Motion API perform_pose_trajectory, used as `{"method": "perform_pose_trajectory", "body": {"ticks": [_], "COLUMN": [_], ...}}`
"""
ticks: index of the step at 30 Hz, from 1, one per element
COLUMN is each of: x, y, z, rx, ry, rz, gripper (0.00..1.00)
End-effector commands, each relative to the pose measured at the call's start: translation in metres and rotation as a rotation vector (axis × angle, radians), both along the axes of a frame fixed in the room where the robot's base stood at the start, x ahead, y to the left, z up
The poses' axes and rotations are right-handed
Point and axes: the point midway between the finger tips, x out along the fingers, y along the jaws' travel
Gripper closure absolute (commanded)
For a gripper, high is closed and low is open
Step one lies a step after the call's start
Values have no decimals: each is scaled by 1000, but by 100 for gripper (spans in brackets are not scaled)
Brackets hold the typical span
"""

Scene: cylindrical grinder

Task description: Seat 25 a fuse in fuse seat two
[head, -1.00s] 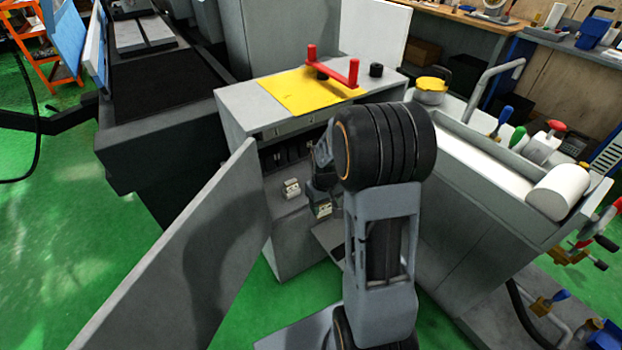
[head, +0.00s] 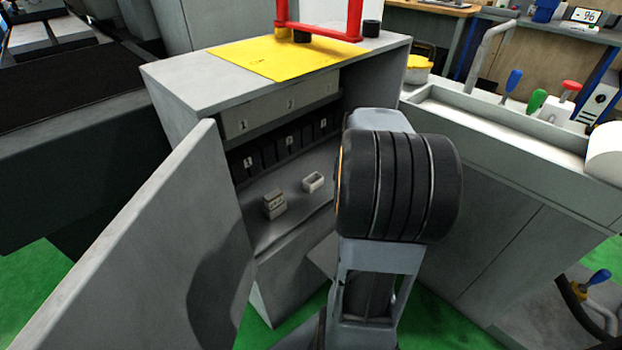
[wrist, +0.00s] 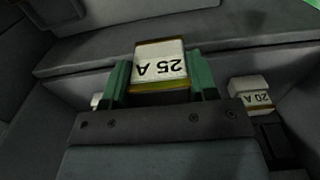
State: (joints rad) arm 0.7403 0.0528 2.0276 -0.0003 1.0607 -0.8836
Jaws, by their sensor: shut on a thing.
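My gripper (wrist: 161,84) is shut on a white fuse (wrist: 159,62) marked "25 A", held between its two green finger pads in the wrist view. The label reads upside down there. In the head view my gripper and the held fuse are hidden behind my arm. The open grey cabinet has a strip with numbers 1, 2 and 3 (head: 291,104). Below it is a row of black fuse seats (head: 290,142), also numbered; the right end is partly covered by my arm. The seat under number 2 is in the middle.
A second fuse, marked "20 A" (wrist: 253,97), is right of my gripper in the wrist view. The open door (head: 150,250) juts out at the left.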

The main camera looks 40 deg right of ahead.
Motion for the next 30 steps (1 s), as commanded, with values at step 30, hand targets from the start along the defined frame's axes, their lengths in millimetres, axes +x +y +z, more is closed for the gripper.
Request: {"method": "perform_pose_trajectory", "body": {"ticks": [30], "x": [139], "y": [19], "z": [-22], "rx": [1], "ry": [1], "rz": [-5], "gripper": [82]}}
